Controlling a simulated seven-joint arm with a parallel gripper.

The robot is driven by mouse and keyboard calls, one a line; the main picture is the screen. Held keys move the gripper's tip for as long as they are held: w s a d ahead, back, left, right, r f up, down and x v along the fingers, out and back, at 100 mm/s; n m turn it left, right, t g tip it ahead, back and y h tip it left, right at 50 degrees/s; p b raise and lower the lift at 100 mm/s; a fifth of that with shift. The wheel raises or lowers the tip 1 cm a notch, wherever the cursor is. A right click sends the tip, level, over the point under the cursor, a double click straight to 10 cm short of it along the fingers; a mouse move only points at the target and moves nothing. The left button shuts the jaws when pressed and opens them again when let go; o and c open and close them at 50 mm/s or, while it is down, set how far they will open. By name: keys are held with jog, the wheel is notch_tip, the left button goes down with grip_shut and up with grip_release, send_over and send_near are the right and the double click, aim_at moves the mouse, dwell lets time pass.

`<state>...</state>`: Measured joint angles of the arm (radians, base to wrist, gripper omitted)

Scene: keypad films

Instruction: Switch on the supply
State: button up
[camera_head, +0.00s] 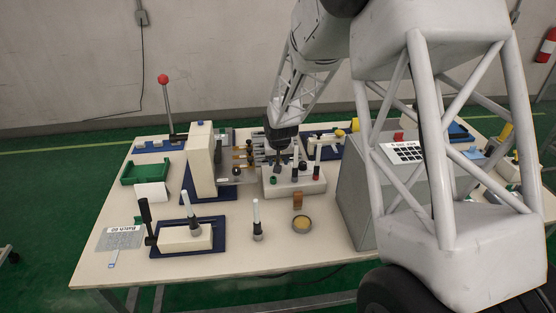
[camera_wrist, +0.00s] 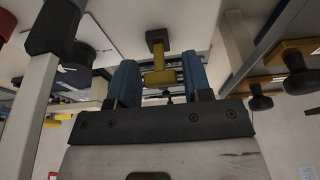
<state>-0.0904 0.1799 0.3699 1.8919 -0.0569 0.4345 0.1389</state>
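In the head view my gripper (camera_head: 280,148) hangs over the back left of a cream block (camera_head: 297,184) that carries several upright posts. In the wrist view my gripper (camera_wrist: 161,78) has its two blue fingers apart. A brass-coloured piece with a dark square end (camera_wrist: 157,40) shows between the fingers; I cannot tell whether they touch it. Brass bars with black knobs (camera_wrist: 300,80) stand to its right. In the head view a similar row of brass parts (camera_head: 240,158) is left of my gripper. No part is marked as the supply, and my arm hides some of the bench.
A tall cream block (camera_head: 200,160) stands left of my gripper, with a red-knobbed lever (camera_head: 164,90) behind it. A grey cabinet (camera_head: 358,195) is close on the right. The front bench edge is mostly clear.

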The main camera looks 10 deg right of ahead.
jog(key=shift+o, duration=0.9)
jog(key=v, duration=0.8)
jog(key=shift+f, duration=0.1)
jog(key=c, duration=0.4)
jog(key=n+g, duration=0.1)
jog(key=n, duration=0.5)
jog(key=w+n+g, duration=0.1)
jog(key=n, duration=0.5)
jog(key=w+n+g, duration=0.1)
jog(key=n, duration=0.5)
jog(key=shift+w+a, duration=0.1)
jog(key=shift+a, duration=0.05)
